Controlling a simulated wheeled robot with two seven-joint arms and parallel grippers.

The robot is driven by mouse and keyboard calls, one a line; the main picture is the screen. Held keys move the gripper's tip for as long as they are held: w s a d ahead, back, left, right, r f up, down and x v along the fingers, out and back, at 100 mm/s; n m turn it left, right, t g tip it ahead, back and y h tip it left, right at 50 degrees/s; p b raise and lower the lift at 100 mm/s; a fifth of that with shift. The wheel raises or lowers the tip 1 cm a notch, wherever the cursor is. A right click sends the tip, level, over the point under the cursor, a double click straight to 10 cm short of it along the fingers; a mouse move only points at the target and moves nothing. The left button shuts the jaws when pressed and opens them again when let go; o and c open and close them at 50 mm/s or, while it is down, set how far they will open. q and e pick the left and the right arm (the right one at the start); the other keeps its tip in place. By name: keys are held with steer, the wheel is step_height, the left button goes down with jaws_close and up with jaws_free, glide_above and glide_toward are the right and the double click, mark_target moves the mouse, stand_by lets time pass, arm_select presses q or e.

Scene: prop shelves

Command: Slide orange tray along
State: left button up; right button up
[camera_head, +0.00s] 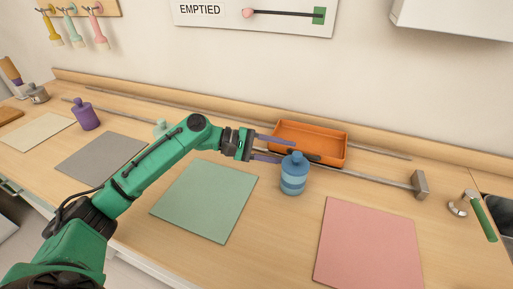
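The orange tray (312,131) is a shallow open box, empty, resting at the metal rails on the back part of the counter. My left gripper (283,150) is at the tray's left front corner. Its two purple fingers are spread apart and point right. The upper finger overlaps the tray's left side in the picture; I cannot tell whether it touches. A dark piece shows at the tray's front edge, partly hidden behind the blue bottle (293,178). My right gripper is out of view.
The blue bottle stands just in front of the tray. A grey stop block (420,184) sits at the front rail's right end. A green mat (205,200), a pink mat (368,245) and a grey mat (100,160) lie on the counter. A purple bottle (86,116) stands left.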

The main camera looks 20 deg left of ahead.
arm_select(q)
steer(key=b+v, duration=0.1)
steer(key=v, duration=0.6)
steer(key=shift+s+a+f, duration=0.1)
steer(key=shift+a, duration=0.25)
steer(key=shift+s+a+r, duration=0.15)
steer(key=shift+a+r, duration=0.05)
steer(key=shift+a, duration=0.15)
